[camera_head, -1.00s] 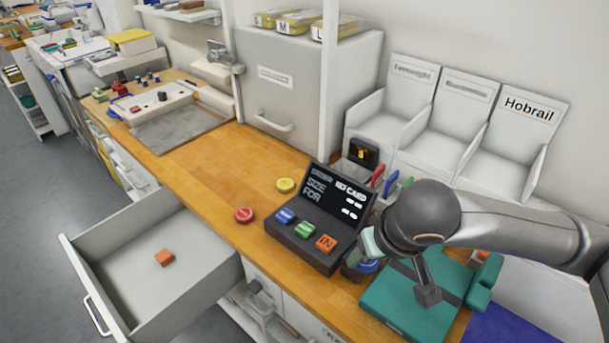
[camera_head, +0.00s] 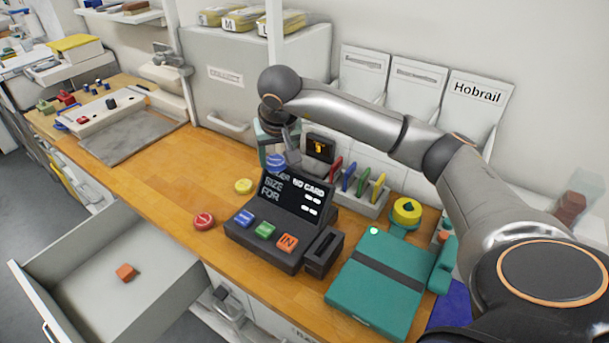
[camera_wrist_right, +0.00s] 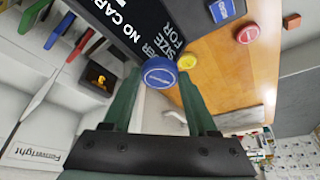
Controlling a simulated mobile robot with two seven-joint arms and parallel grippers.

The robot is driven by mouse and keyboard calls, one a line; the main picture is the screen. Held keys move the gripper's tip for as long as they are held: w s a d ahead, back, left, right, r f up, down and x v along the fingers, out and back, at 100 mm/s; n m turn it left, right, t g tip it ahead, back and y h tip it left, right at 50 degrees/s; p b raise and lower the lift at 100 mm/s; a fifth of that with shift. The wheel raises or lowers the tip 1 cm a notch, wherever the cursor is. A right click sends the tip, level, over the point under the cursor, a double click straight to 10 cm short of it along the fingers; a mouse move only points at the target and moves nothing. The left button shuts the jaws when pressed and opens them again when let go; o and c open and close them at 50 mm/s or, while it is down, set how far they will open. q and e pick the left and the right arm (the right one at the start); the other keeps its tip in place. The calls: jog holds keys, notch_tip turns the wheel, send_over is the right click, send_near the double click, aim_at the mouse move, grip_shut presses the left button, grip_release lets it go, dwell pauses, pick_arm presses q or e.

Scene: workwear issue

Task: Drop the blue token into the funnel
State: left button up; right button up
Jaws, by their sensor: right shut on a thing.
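My right gripper (camera_head: 270,151) is shut on the blue token (camera_head: 277,162), a round disc with a white mark. It holds the token behind the black console, left of the small orange-lit display (camera_head: 320,148). In the right wrist view the token (camera_wrist_right: 160,73) sits between the green fingertips (camera_wrist_right: 158,82), in front of the console. A red token (camera_head: 203,221) and a yellow token (camera_head: 243,186) lie on the wooden counter (camera_head: 165,185). I cannot make out a funnel in these views. My left gripper is not in view.
The console (camera_head: 290,205) has blue, green and orange buttons. Red, blue, green and yellow cards (camera_head: 349,177) stand in a rack beside it. A teal case (camera_head: 375,290) lies at the right. An open drawer (camera_head: 165,285) holds an orange block. The counter's left middle is clear.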

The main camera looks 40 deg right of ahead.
jog(key=w+d+r+m, duration=0.1)
jog(key=w+d+m, duration=0.15)
jog(key=d, duration=0.65)
jog(key=m+g+h+b, duration=0.1)
jog(key=b, duration=0.1)
send_near(312, 162)
jog(key=f+b, duration=0.1)
jog(key=b, duration=0.1)
jog(key=s+f+b, duration=0.1)
jog(key=f+b, duration=0.1)
jog(key=a+f+b, duration=0.1)
jog(key=f+b, duration=0.1)
jog(key=shift+s+a, duration=0.1)
jog(key=shift+s, duration=0.15)
jog(key=shift+r, duration=0.1)
jog(key=o, duration=1.4)
jog(key=v, duration=1.2)
jog(key=shift+r, duration=0.2)
jog(key=shift+s+a, duration=0.1)
jog(key=shift+a, duration=0.05)
